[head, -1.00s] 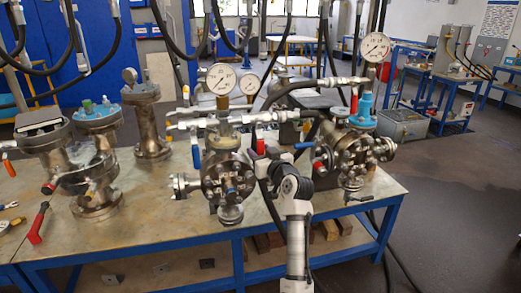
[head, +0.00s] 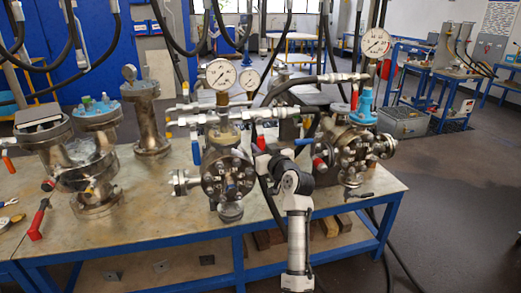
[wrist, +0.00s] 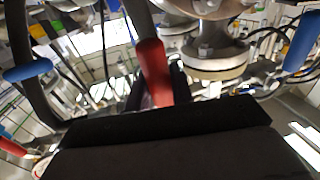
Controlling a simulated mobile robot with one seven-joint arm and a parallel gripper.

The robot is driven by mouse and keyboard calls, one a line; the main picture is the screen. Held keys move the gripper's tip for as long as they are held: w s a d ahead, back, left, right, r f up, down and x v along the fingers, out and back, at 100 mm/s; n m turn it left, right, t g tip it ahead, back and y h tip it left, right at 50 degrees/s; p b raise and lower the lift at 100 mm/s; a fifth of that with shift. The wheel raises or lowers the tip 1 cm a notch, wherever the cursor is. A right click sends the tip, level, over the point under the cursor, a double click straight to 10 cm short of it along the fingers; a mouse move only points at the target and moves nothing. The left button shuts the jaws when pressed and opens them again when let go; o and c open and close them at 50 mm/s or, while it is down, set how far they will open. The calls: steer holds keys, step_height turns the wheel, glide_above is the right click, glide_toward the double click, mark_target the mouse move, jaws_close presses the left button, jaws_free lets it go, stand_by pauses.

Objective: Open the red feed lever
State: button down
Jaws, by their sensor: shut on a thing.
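The red feed lever has a red grip (wrist: 152,70) that rises from between my gripper's jaws in the wrist view. Its red end also shows just above my gripper in the head view (head: 260,142). My gripper (wrist: 160,98) is shut on this red grip. In the head view my gripper (head: 262,161) is small and partly hidden by my dark wrist, just right of the middle flanged vessel (head: 228,178). The lever's pivot is hidden.
A blue-handled lever (head: 196,152) hangs left of the middle vessel. Another vessel (head: 352,155) with a blue cap stands close on the right. Black hoses and gauges crowd above. The table's (head: 140,225) front middle is clear.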

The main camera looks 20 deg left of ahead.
steer(key=shift+w+d+f+n+b, duration=0.25)
steer(key=shift+d+n+b, duration=0.35)
steer(key=shift+b, duration=0.65)
steer(key=shift+w+d+r+n+h+b, duration=0.8)
steer(key=shift+r+n, duration=0.65)
steer(key=shift+n, duration=0.9)
steer(key=shift+w+d+r+n+h+b, duration=0.65)
steer(key=shift+d+r+n, duration=0.6)
steer(key=shift+n, duration=1.15)
steer(key=shift+w+d+r+n+h+b, duration=0.55)
steer(key=shift+d+r+n+b, duration=0.25)
steer(key=shift+r+n, duration=1.2)
steer(key=shift+a+f+n, duration=0.1)
steer(key=shift+f+n, duration=0.2)
steer(key=shift+n, duration=0.15)
steer(key=c, duration=1.3)
jaws_free()
steer(key=shift+o, duration=0.2)
steer(key=shift+s, duration=0.1)
steer(key=b+v, duration=0.3)
steer(key=v, duration=1)
steer(key=shift+s+b, duration=0.3)
steer(key=shift+s, duration=0.05)
